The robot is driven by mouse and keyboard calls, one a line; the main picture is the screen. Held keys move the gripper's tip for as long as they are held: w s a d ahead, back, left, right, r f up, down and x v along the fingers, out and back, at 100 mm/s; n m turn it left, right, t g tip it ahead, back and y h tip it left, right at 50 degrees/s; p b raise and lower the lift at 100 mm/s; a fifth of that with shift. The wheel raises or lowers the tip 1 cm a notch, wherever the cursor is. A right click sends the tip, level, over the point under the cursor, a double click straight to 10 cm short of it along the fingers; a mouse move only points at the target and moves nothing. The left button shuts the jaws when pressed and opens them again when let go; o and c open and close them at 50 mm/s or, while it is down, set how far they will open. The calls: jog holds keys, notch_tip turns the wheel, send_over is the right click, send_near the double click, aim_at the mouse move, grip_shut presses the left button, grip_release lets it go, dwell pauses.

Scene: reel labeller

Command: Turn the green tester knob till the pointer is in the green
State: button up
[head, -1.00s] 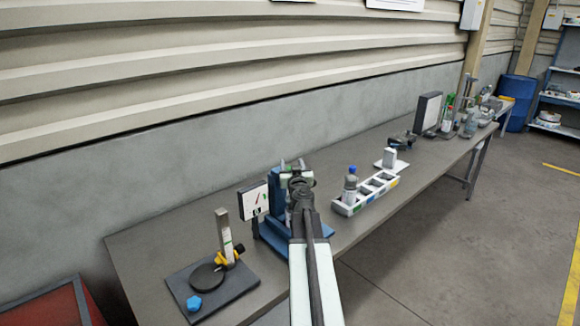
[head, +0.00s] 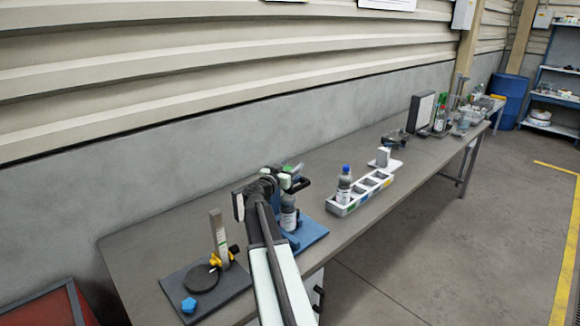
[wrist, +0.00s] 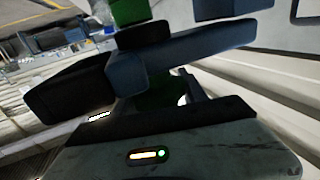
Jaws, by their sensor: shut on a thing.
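The tester is a blue stand (head: 313,232) on the bench, with a grey bottle (head: 288,213) on it. Its white dial (head: 238,207) shows only as a thin left edge. My arm hides the rest of the face, so I cannot see the pointer or the green zone. My gripper (head: 292,180) is at the top of the tester, shut on the green knob (head: 289,168), which shows only as a small green patch in the head view. In the wrist view, dark blue blocks and green parts lie close in front of my gripper's grey body.
A white compartment tray (head: 338,208) with a blue-capped bottle (head: 344,184) stands to the right. The grey wall is close behind the bench.

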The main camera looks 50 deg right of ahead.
dwell(0.5)
jog(key=o, duration=1.4)
jog(key=v, duration=0.7)
jog(key=shift+a, duration=0.4)
